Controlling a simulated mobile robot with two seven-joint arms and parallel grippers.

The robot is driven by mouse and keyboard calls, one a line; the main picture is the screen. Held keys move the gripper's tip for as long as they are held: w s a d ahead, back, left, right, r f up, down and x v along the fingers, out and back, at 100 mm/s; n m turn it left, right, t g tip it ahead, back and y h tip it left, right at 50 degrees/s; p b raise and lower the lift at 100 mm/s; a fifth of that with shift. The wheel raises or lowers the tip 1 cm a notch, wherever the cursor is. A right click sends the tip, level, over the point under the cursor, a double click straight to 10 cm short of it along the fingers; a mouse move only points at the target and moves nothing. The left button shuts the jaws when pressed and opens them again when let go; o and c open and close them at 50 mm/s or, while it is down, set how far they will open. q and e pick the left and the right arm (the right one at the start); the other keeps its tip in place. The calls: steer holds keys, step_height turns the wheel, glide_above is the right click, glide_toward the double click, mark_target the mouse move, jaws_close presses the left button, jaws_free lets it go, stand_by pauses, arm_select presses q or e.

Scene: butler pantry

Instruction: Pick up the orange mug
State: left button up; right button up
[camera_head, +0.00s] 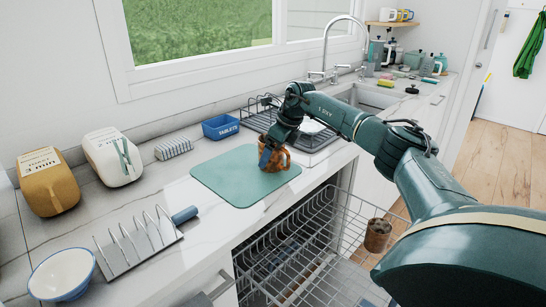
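The orange-brown mug (282,160) stands upright on the teal mat (225,183), towards its far right corner. My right gripper (269,154) reaches down at the mug from above. One dark finger lies over the mug's left side. The other finger is hidden, and I cannot tell whether the fingers press on the mug. The mug's bottom appears to rest on the mat. My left gripper is not in view.
A wire dish rack (312,137) stands just behind the mug. A blue tablets box (220,127) is left of it. The open dishwasher rack (330,262) sits below the counter edge and holds a brown cup (377,236). A slotted rack (140,242) and white bowl (62,275) are front left.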

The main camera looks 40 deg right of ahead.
steer(key=c, duration=1.1)
steer(key=shift+r, duration=0.1)
